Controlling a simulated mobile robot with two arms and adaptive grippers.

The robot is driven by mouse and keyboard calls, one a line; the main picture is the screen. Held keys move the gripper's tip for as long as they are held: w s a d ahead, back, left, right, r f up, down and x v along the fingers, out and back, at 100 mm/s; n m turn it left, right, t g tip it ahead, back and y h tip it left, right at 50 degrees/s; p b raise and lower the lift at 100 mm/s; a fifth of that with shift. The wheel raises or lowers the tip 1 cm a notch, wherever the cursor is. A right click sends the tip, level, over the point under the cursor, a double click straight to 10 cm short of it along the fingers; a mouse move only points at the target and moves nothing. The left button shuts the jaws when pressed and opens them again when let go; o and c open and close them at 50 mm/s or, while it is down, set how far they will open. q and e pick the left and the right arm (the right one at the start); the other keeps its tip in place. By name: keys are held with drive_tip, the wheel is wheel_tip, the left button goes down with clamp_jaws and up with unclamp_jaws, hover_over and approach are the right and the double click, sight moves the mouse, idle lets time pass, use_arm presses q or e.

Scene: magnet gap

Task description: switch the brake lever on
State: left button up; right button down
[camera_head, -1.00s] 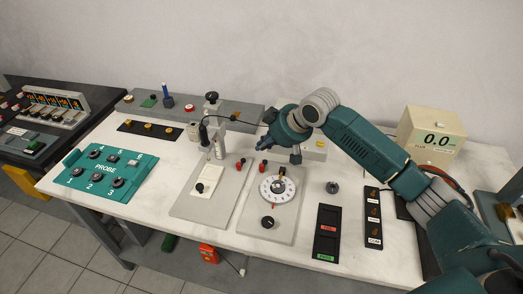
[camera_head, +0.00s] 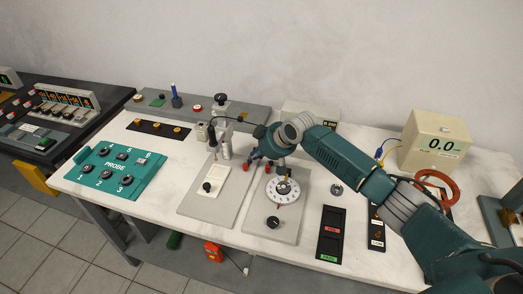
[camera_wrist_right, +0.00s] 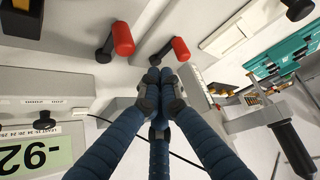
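Two red-handled levers stand on the grey panel; the left one (camera_wrist_right: 122,38) and the right one (camera_wrist_right: 181,48) show large in the right wrist view. I cannot read which is the brake lever. In the head view they appear as small red handles, left (camera_head: 243,168) and right (camera_head: 268,169). My right gripper (camera_wrist_right: 157,86) has its dark blue fingers drawn together at the tips with nothing visible between them. Its tips are close to the right red handle; contact cannot be told. In the head view the right gripper (camera_head: 254,160) is low over the panel. My left gripper is out of view.
A white numbered dial (camera_head: 283,191) and black knob (camera_head: 273,222) are on the same panel. A meter box (camera_head: 432,138) reads 0.0.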

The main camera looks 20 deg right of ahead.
drive_tip(key=s+p, duration=0.1)
drive_tip(key=s+d+p, duration=0.1)
drive_tip(key=shift+s+d, duration=0.25)
drive_tip(key=shift+s, duration=0.1)
drive_tip(key=shift+s+d+r, duration=0.1)
drive_tip(key=shift+s+d, duration=0.1)
drive_tip(key=shift+s, duration=0.25)
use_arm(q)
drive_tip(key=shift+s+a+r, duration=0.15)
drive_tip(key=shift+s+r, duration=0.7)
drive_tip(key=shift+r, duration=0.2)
use_arm(e)
drive_tip(key=shift+w, duration=0.1)
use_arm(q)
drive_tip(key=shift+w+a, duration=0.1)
